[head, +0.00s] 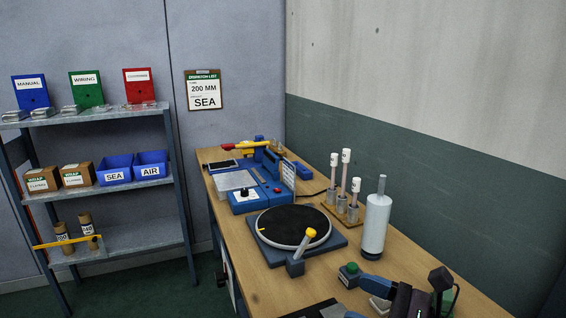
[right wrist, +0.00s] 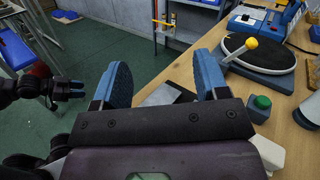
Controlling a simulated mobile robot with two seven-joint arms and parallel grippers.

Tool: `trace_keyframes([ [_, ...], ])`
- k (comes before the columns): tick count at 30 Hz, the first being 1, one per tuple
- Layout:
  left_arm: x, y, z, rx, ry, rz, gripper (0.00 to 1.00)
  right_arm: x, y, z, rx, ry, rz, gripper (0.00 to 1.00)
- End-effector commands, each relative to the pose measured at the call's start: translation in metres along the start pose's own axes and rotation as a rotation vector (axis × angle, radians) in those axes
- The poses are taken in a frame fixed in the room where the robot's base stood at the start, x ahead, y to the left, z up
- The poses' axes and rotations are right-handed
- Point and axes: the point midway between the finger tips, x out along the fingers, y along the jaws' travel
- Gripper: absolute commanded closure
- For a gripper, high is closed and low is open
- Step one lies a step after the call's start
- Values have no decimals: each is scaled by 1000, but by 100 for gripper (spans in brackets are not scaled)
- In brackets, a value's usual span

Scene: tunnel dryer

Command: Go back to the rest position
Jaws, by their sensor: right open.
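My right gripper (right wrist: 161,70) is open in the right wrist view, its two blue fingers well apart with nothing between them. In the head view, part of the right gripper (head: 366,298) shows at the bottom right, over the front of the wooden bench (head: 268,285). A dark arm part with a small gripper-like end (right wrist: 72,89) shows at the left of the right wrist view, seemingly my left gripper. It is too small to tell whether it is open. The left gripper is not in the head view.
A turntable (head: 292,226) with a yellow-knobbed lever (head: 303,251), a green-topped post (head: 350,272) and a white cylinder (head: 376,225) stand near the right gripper. A blue machine (head: 252,196) is farther back. Shelves (head: 140,181) with bins stand left; green floor lies between.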

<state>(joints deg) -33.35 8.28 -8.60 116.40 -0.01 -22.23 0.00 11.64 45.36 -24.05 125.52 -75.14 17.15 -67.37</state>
Motion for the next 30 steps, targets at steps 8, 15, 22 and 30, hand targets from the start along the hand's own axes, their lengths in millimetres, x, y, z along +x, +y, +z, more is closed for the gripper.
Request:
trace_keyframes([
  [8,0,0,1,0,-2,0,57,-46,-32,3,784,-358,-482,32],
  [15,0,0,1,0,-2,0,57,-117,-41,-47,1425,-662,-928,32],
  [22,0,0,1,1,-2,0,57,-190,3,-114,1956,-968,-1412,32],
  [30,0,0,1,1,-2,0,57,-240,83,-159,-2163,1166,1793,32],
])
